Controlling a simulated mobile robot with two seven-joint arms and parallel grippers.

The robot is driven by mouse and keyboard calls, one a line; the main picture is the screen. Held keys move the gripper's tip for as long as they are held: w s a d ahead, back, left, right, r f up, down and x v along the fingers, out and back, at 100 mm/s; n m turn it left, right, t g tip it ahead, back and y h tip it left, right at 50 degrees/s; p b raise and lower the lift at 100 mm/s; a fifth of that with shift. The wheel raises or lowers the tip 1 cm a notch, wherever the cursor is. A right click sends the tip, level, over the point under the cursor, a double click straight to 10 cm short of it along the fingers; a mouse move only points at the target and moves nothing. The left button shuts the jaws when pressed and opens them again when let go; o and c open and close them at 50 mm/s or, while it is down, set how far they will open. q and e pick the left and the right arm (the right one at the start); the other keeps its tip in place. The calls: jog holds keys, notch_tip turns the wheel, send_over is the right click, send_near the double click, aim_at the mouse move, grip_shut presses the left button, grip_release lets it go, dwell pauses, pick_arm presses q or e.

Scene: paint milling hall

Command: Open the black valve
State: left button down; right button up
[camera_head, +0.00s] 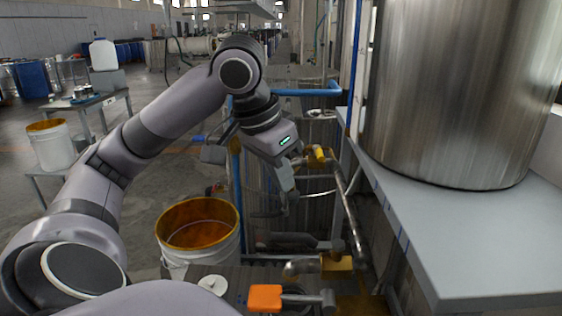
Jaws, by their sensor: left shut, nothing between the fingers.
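A dark, nearly black handle (288,240), which looks like the black valve, lies low among the pipes right of the open bucket. Its exact shape is hard to make out. My left arm comes in from the left and bends down over the pipework. My left gripper (289,198) points down, shut and empty, above the dark handle. It appears apart from the handle, but I cannot tell the depth between them. My right gripper is out of view.
A yellow valve (317,155) sits on the pipe right of my left gripper. An open bucket (174,250) and an orange handle (265,298) are lower down. A grey platform (470,235) with a large steel tank (455,90) blocks the right. Floor at left is partly clear.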

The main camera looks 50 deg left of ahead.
pick_arm(q)
jog(key=shift+s+d+r, duration=0.2)
jog(key=shift+r, duration=0.5)
jog(key=shift+s+d+r, duration=0.15)
jog(key=shift+d+r, duration=0.05)
jog(key=shift+r, duration=0.5)
